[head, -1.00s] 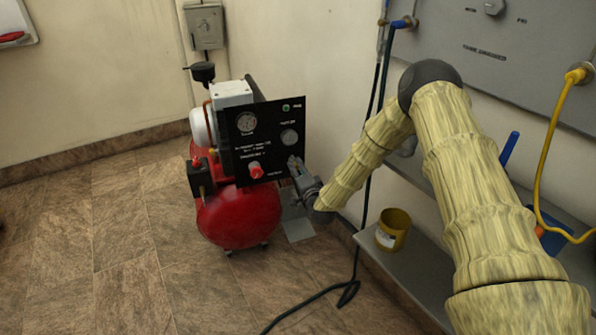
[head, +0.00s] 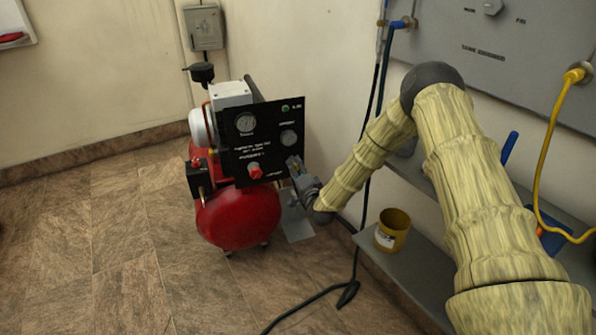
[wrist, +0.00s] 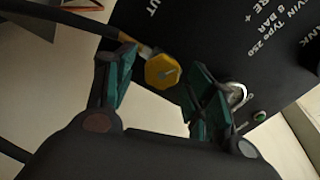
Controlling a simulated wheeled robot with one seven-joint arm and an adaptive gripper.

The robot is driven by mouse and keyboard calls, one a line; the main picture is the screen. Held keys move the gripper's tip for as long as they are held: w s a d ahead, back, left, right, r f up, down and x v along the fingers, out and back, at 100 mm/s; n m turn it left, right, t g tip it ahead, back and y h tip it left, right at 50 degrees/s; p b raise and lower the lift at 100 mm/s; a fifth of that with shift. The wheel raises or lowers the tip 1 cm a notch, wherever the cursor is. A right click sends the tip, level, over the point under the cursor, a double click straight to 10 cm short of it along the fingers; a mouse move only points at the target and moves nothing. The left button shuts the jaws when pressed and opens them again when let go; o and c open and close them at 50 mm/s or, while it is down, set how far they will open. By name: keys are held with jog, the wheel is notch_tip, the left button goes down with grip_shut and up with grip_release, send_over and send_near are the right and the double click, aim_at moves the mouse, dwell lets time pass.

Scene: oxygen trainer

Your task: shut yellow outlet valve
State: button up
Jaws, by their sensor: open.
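The yellow outlet valve (wrist: 162,71) is a small faceted knob at the edge of the black panel, seen in the wrist view. My gripper (wrist: 163,60) is open, with one teal-padded finger on each side of the knob. I cannot tell whether either finger touches it. In the head view my gripper (head: 296,166) is at the lower right edge of the compressor's black panel (head: 238,153). The knob itself is hidden or too small to make out there.
The red compressor tank (head: 238,218) stands on the tiled floor under the panel, which carries gauges and a red knob (head: 255,171). A dark hose runs from beside the knob in the wrist view. A yellow cup (head: 392,230) stands on the grey shelf (head: 415,275). Floor at left is clear.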

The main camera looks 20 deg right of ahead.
jog(key=s, duration=1.2)
jog(key=shift+d, duration=0.25)
notch_tip(320, 180, down, 6)
jog(key=w+n+t+b, duration=0.2)
jog(key=n+b, duration=0.8)
jog(key=b, duration=0.3)
jog(key=w+r+n+y+b, duration=0.1)
jog(key=w+r+n+b, duration=0.1)
jog(key=w+n+b, duration=0.1)
jog(key=w+r+n+t+y+b, duration=0.1)
jog(key=w+r+n+b, duration=0.1)
jog(key=w+b, duration=0.3)
jog(key=w+a+r+n+t+b, duration=0.1)
jog(key=w+r+n+b, duration=0.1)
jog(key=w+n+b, duration=0.1)
jog(key=shift+w+r+n+y+b, duration=0.1)
jog(key=shift+w+n+y+b, duration=0.3)
jog(key=shift+n+b, duration=0.4)
